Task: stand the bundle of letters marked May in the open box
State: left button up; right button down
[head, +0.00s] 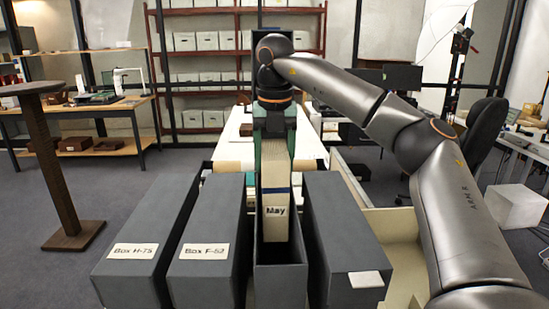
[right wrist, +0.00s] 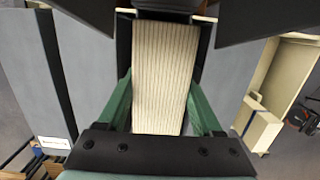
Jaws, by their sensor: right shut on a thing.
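The bundle of letters marked May (head: 276,225) is a cream, upright stack with a blue band and a "May" label. My right gripper (head: 274,148) is shut on its upper part, with green fingers on both sides. The right wrist view also shows the bundle (right wrist: 160,70) between the fingers (right wrist: 160,108). The open box (head: 280,285) is dark grey and narrow. The bundle's lower end is between its side walls, behind the front wall; I cannot tell whether it touches the floor. My left gripper is not in view.
Closed grey boxes flank the open box: Box F-52 (head: 208,235) and Box H-75 (head: 145,235) on the left, another (head: 343,235) close on the right. A cream tray (head: 395,222) lies further right. A brown stand (head: 55,170) is at far left.

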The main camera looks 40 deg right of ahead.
jog(key=shift+f+b, duration=1.25)
jog(key=shift+f, duration=0.55)
grip_release()
jog(key=shift+r, duration=0.1)
jog(key=shift+r+p, duration=2.9)
jog(key=shift+p, duration=0.15)
